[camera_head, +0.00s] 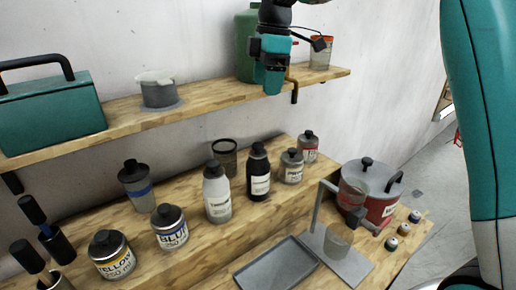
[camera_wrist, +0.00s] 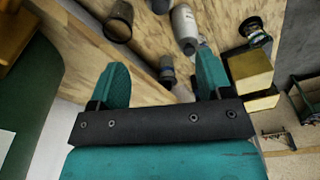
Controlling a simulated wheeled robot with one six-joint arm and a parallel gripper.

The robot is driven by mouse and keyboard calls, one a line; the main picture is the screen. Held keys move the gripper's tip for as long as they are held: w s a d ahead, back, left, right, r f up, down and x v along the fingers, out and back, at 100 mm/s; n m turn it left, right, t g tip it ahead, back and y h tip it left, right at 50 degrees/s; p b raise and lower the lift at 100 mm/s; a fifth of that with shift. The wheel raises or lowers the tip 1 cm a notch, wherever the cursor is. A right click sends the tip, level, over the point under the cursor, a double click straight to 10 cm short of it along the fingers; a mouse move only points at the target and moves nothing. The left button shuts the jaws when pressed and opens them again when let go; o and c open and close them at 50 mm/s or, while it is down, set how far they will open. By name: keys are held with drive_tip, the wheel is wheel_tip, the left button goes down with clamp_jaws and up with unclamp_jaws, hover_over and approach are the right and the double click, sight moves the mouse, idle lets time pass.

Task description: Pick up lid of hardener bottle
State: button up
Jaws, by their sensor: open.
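Two tall bottles with black lids stand on the lower bench in the head view: a white bottle (camera_head: 217,197) and a black bottle (camera_head: 259,182). Their labels are too small to read, so I cannot tell which is the hardener. The white bottle's lid (camera_head: 212,166) and the black bottle's lid (camera_head: 258,149) are both on. My gripper (camera_head: 271,82) is above and behind them, near the upper shelf, and holds nothing. In the wrist view its fingers (camera_wrist: 162,66) are spread, with a small dark-capped container (camera_wrist: 166,70) visible beyond them. A white bottle (camera_wrist: 184,26) shows farther up.
The upper shelf (camera_head: 205,106) holds a green canister (camera_head: 246,45), grey cup (camera_head: 158,92) and teal toolbox (camera_head: 50,112). Paint cans, a mesh cup (camera_head: 224,157), smaller capped bottles and a red pot (camera_head: 380,205) crowd the bench. A grey tray (camera_head: 277,268) is empty.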

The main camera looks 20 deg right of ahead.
drive_tip(key=p, duration=0.2)
hover_over(258, 144)
drive_tip(key=f, duration=1)
drive_tip(key=shift+s+d+f, duration=0.15)
drive_tip(key=shift+d+f, duration=0.15)
drive_tip(key=shift+f, duration=0.1)
drive_tip(key=shift+a+f+p, duration=0.2)
drive_tip(key=shift+f+p, duration=0.45)
drive_tip(key=shift+f, duration=0.75)
drive_tip(key=shift+a+f+p, duration=0.15)
drive_tip(key=shift+f+p, duration=0.5)
drive_tip(key=shift+f, duration=0.7)
drive_tip(key=c, duration=0.9)
drive_tip(key=shift+r, duration=0.1)
